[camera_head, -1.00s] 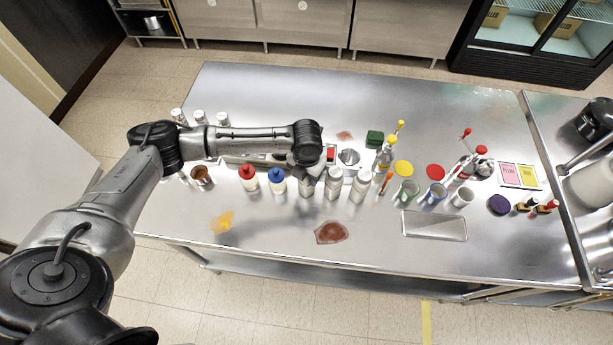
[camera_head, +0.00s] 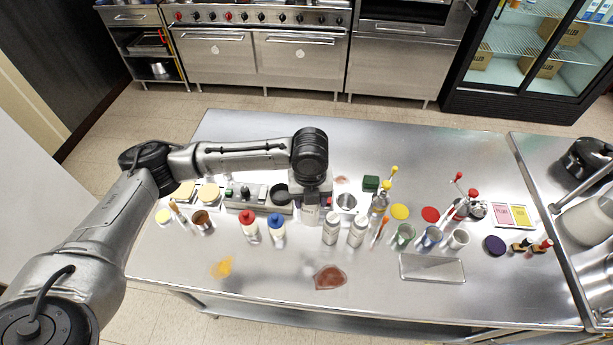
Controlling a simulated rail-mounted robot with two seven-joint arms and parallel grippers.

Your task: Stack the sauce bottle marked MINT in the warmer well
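My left gripper (camera_head: 312,194) comes down from the arm's end and appears shut on a white bottle (camera_head: 309,216). That bottle is upright and sits higher in the picture than the two similar white bottles (camera_head: 331,229) (camera_head: 357,231) to its right. No label can be read, so I cannot tell which bottle is MINT. A grey metal unit (camera_head: 238,205), apparently the warmer, lies behind the bottles, with a dark round top (camera_head: 280,194) and knobs. A round steel opening (camera_head: 346,202) shows right of the gripper. The gripper hides part of the unit. My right gripper is out of view.
A red-capped bottle (camera_head: 249,230) and a blue-capped bottle (camera_head: 276,230) stand left of the held bottle. A bottle with a yellow top (camera_head: 379,202) and several cups stand to the right. A shallow tray (camera_head: 432,268) and a red-brown spill (camera_head: 329,278) lie in front.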

